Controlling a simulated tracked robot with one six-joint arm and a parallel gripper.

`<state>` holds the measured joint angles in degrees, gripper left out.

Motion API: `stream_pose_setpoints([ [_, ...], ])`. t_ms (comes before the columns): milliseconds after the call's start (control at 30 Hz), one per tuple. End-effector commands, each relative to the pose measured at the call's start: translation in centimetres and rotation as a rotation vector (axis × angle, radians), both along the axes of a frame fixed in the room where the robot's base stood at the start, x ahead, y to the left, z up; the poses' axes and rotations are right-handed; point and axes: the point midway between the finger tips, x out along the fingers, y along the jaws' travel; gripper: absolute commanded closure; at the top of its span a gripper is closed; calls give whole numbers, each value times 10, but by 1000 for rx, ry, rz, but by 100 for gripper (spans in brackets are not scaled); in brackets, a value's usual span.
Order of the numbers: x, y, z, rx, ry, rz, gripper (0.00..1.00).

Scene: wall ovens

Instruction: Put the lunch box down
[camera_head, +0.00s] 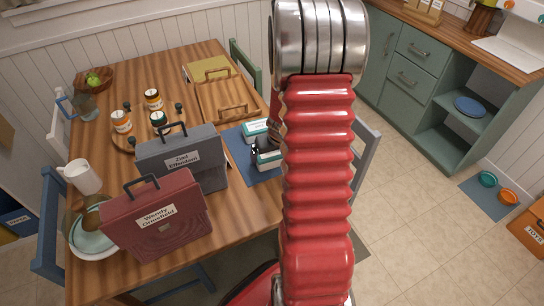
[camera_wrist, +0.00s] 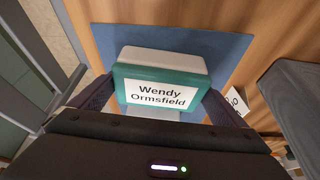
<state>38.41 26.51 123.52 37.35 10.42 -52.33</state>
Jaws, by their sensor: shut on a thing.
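A green-and-white lunch box labelled "Wendy Ormsfield" (camera_wrist: 160,88) is between my gripper's fingers (camera_wrist: 158,105) in the wrist view. My gripper is shut on it. In the head view, my dark gripper (camera_head: 266,146) is partly hidden behind my red arm. The teal-and-white lunch box (camera_head: 269,161) shows at it, over the blue mat (camera_head: 241,157). I cannot tell whether its base touches the mat. Another teal-and-white box (camera_head: 256,127) shows just behind the gripper. A maroon bag (camera_head: 160,230) and a grey bag labelled "Ziad" (camera_head: 185,160) stand on the table, handles up.
The wooden table (camera_head: 235,205) also holds a wooden case (camera_head: 225,97), jars (camera_head: 121,122), a white mug (camera_head: 82,176) and stacked dishes (camera_head: 90,240). The grey bag stands close beside the mat. Chairs surround the table. Green cabinets (camera_head: 405,75) are at right.

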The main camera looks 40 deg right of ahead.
Motion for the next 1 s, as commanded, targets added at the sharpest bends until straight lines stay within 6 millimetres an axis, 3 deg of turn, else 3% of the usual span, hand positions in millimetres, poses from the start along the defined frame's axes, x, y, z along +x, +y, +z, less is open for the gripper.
stream_pose_setpoints([
  [467,1,0,11,-1,-3,2,42],
  [667,1,-1,32,-3,-4,1,42],
  [1000,1,-1,87,-3,-3,1,42],
])
